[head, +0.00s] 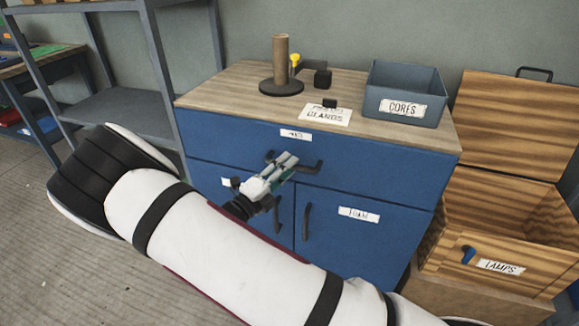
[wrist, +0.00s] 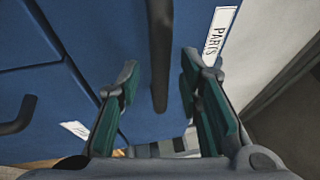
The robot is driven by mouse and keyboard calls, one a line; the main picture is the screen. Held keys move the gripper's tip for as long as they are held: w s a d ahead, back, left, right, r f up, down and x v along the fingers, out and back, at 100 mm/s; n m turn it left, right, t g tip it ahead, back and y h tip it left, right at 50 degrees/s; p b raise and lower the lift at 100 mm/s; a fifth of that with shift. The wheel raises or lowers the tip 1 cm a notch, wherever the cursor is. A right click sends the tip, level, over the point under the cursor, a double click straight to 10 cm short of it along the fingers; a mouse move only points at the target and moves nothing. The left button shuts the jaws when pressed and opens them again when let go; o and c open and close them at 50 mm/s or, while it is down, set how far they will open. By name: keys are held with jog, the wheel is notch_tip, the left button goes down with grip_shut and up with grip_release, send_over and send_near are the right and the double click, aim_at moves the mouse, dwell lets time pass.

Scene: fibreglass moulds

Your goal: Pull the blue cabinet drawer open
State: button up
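The blue cabinet (head: 371,185) has a wide top drawer (head: 222,140) with a dark horizontal bar handle (head: 314,167) and a white label above it. The drawer looks shut, flush with the doors below. My gripper (head: 290,158) is in front of the drawer handle and hides its middle. In the wrist view my gripper (wrist: 158,78) is open, with a green-padded finger on each side of the dark handle (wrist: 158,45). Gaps show on both sides of the handle. How deep it sits between the fingers is hard to tell.
Two cabinet doors below have vertical handles (head: 307,221). On the wooden top (head: 230,85) stand a grey CORES bin (head: 377,104), a dark-based post (head: 281,65) and small black blocks.

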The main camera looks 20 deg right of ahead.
jog(key=shift+x, duration=0.75)
grip_shut()
jog(key=s+a+p, duration=0.3)
jog(key=s+a, duration=0.6)
jog(key=s, duration=0.3)
jog(key=s+a+p, duration=0.4)
jog(key=s+a, duration=0.5)
jog(key=s, duration=0.4)
jog(key=shift+s+a, duration=0.1)
jog(key=shift+a, duration=0.05)
grip_release()
